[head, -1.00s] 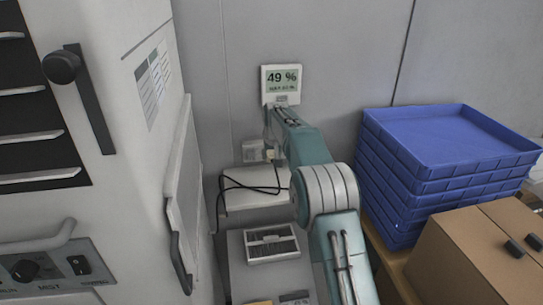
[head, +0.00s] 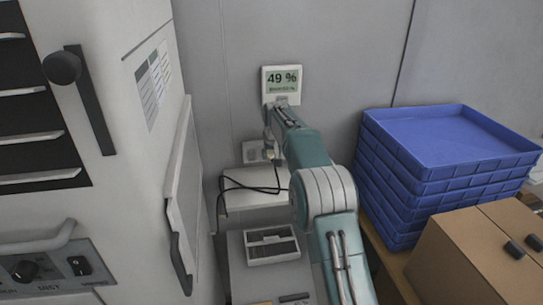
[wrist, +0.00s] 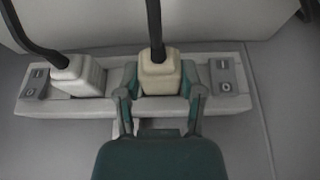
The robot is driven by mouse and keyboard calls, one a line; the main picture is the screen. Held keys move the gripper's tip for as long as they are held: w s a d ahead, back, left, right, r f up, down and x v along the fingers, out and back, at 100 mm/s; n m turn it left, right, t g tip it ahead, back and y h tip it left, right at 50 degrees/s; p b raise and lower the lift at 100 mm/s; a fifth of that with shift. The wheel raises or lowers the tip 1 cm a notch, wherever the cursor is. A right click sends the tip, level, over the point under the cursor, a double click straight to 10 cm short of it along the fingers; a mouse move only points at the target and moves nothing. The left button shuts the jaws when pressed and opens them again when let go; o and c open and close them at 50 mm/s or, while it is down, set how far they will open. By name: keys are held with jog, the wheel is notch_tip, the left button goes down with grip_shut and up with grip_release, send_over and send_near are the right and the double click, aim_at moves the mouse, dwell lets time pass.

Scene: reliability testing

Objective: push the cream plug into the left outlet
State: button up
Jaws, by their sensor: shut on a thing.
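The cream plug (wrist: 159,75), with a black cable from its top edge, is between the fingers of my gripper (wrist: 160,98) in the wrist view. My gripper is shut on it. The plug is over the right part of the pale outlet strip (wrist: 118,107). I cannot tell how deep it sits, as its front face is hidden. A white plug (wrist: 80,76) with its own black cable is on the strip's left part. In the head view the outlet plate (head: 252,152) shows on the wall, partly behind my gripper (head: 268,153).
Rocker switches sit at the strip's left end (wrist: 37,83) and right end (wrist: 223,77). A white box (head: 250,190) with loose black cables lies below the outlet. A wall display (head: 282,84) is above. Blue trays (head: 440,150) stand right, a white cabinet (head: 110,200) left.

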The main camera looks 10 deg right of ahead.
dwell(0.3)
jog(key=o, duration=1.2)
jog(key=s+r, duration=1.5)
jog(key=r, duration=0.3)
jog(key=s+f+t, duration=0.1)
jog(key=s+f, duration=0.1)
jog(key=s, duration=2.3)
jog(key=s+f, duration=0.2)
jog(key=s, duration=0.1)
jog(key=s+f, duration=0.2)
jog(key=s, duration=0.2)
jog(key=s+f, duration=0.3)
jog(key=s, duration=0.1)
